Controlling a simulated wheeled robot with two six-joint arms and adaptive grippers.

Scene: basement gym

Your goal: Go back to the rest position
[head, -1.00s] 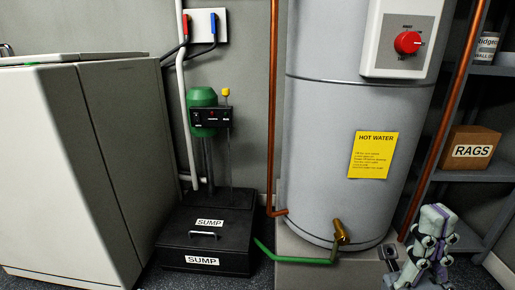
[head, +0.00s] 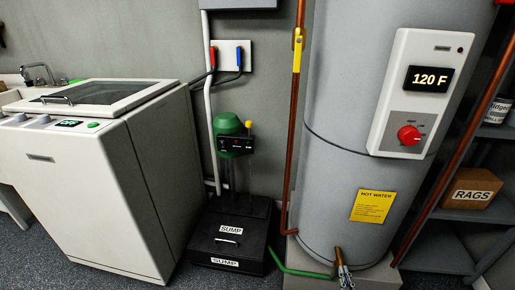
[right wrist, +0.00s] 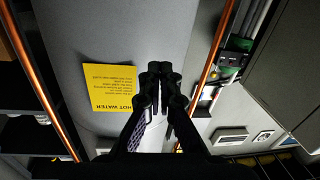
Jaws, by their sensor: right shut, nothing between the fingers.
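My right gripper (head: 344,272) shows small at the bottom edge of the head view, in front of the foot of the grey water heater (head: 345,160). It overlaps the area of the brass drain valve, so most of the valve is hidden. In the right wrist view the fingers of my right gripper (right wrist: 160,70) are together with nothing between them. The heater wall and its upside-down yellow label (right wrist: 110,88) lie beyond them. My left gripper is in neither current view.
A white washer (head: 85,190) stands at the left. A black sump box (head: 226,245) with a green pump (head: 228,125) is beside the heater. A copper pipe (head: 293,130) runs up next to the heater. A shelf at the right holds a rags box (head: 472,189).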

